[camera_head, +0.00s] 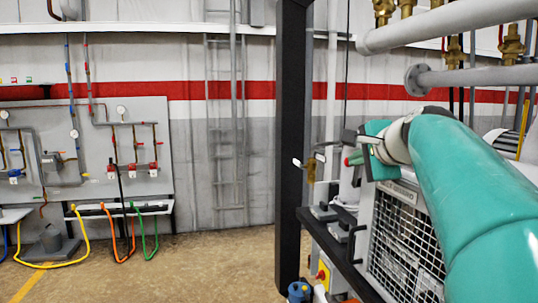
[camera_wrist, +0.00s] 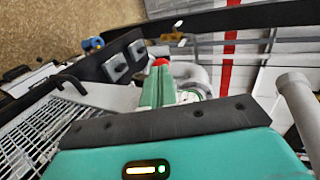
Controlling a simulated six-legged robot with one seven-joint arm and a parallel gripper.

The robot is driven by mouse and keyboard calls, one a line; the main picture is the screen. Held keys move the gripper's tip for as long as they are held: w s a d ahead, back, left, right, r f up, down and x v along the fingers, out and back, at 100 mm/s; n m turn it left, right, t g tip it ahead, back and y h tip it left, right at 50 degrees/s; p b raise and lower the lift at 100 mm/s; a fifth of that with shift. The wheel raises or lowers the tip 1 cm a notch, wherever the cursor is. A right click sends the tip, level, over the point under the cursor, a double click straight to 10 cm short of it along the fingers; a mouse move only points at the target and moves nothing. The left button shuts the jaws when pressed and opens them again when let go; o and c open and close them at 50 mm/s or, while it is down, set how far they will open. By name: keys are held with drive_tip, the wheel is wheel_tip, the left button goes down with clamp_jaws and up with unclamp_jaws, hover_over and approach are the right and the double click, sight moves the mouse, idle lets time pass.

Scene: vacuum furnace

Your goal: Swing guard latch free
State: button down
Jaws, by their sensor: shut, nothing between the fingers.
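My gripper (camera_head: 355,142) is at the right of the head view, at the end of my teal arm, left of the wall pipes and above a wire-mesh guard (camera_head: 405,245). The mesh guard also shows at lower left in the wrist view (camera_wrist: 28,140). A black bent handle (camera_head: 353,240) is on the guard's left edge, also visible in the wrist view (camera_wrist: 70,83). Which part is the latch, I cannot tell.
A black post (camera_head: 291,150) stands left of my gripper. A small brass-coloured piece (camera_head: 311,170) is beside it. Thick grey pipes (camera_head: 450,25) run at upper right. A hose panel (camera_head: 85,150) is on the left wall. The floor (camera_head: 210,270) at centre left is clear.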

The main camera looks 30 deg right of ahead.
drive_tip(key=shift+w+d+r+g, duration=0.15)
drive_tip(key=shift+w+r+g, duration=0.2)
drive_tip(key=shift+w, duration=0.1)
drive_tip(key=shift+w+d+r+g, duration=0.1)
drive_tip(key=shift+w+r+g, duration=0.1)
drive_tip(key=shift+w+g, duration=0.2)
drive_tip(key=shift+w+r, duration=0.1)
drive_tip(key=shift+r, duration=0.05)
